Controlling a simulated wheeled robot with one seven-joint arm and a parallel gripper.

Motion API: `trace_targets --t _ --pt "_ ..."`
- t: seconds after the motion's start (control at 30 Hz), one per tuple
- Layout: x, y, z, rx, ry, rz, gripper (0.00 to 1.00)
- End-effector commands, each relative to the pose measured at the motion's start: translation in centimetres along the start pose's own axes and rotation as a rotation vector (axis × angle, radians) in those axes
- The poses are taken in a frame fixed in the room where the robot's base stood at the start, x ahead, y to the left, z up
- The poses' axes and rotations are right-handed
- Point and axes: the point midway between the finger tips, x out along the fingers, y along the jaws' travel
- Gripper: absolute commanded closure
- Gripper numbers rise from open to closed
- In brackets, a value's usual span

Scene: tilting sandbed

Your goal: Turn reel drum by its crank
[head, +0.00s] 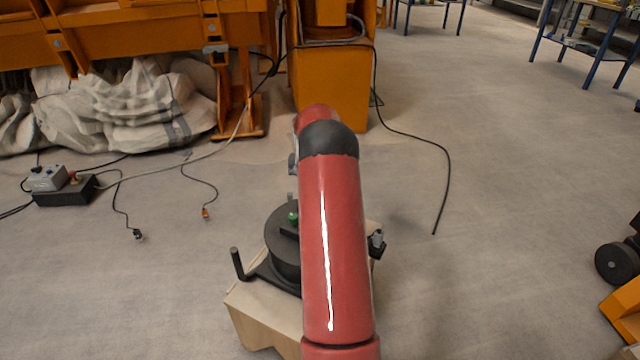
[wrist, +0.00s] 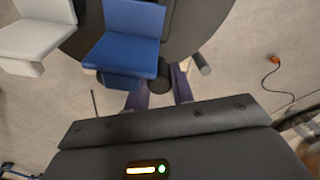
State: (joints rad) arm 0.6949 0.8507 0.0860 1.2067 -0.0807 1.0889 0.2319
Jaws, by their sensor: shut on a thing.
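The dark reel drum (head: 283,241) lies flat on a pale wooden stand (head: 262,318), and my red arm covers its right part in the head view. In the wrist view the drum's dark disc (wrist: 185,28) fills the top. My gripper (wrist: 160,95) shows there, its two purplish fingers shut around a short black round handle (wrist: 159,86), which looks like the crank grip. The crank's link to the drum is hidden. In the head view my arm hides the fingers.
A black upright post (head: 236,263) rises left of the drum, and a small peg (wrist: 201,64) stands near the fingers. Cables and a control box (head: 66,190) lie on the floor at left. An orange frame (head: 330,85) stands behind. The right floor is mostly clear.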

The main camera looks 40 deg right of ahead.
Motion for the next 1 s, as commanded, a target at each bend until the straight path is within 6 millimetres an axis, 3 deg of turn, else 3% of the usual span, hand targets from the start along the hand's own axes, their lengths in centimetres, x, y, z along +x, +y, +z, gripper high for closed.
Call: trace_targets --t 0.5,1.0 --pt "-0.2 -5.1 2.1 -0.461 0.005 0.002 1.00" --pt "-0.1 -7.0 3.8 -0.676 0.006 0.000 1.00"
